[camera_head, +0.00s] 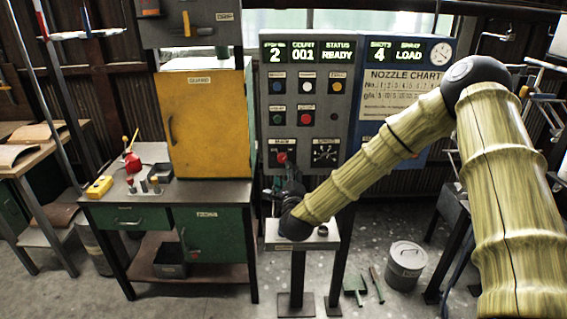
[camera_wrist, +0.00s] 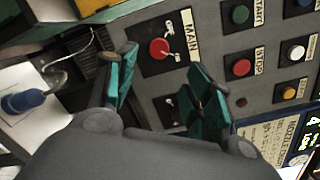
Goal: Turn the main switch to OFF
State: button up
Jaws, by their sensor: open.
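The main switch (camera_head: 282,158) is a red knob on a dark plate, low on the left of the grey control panel (camera_head: 340,110). In the wrist view the red knob (camera_wrist: 158,48) sits beside a MAIN label, with small position marks at its plate's edge. Which mark it points to is hard to tell. My gripper (camera_head: 288,178) is just below and in front of the switch. In the wrist view my gripper (camera_wrist: 163,62) has its two green-padded fingers apart, with the knob ahead between and slightly beyond the tips. Nothing is held, and no contact shows.
A black dial plate (camera_head: 325,152) is right of the switch; several push buttons (camera_head: 306,117) are above. A yellow cabinet (camera_head: 207,120) on a green workbench stands close on the left. A small pedestal table (camera_head: 322,240) is below my gripper. A lidded bucket (camera_head: 406,262) stands right.

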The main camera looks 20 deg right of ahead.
aim_at(283, 160)
jog(key=w+p, duration=0.1)
jog(key=w, duration=0.2)
jog(key=w+d+p, duration=0.1)
jog(key=w, duration=0.2)
jog(key=w+p, duration=0.1)
jog(key=w, duration=0.2)
jog(key=shift+d+f, duration=0.1)
jog(key=shift+d, duration=0.25)
jog(key=c, duration=1)
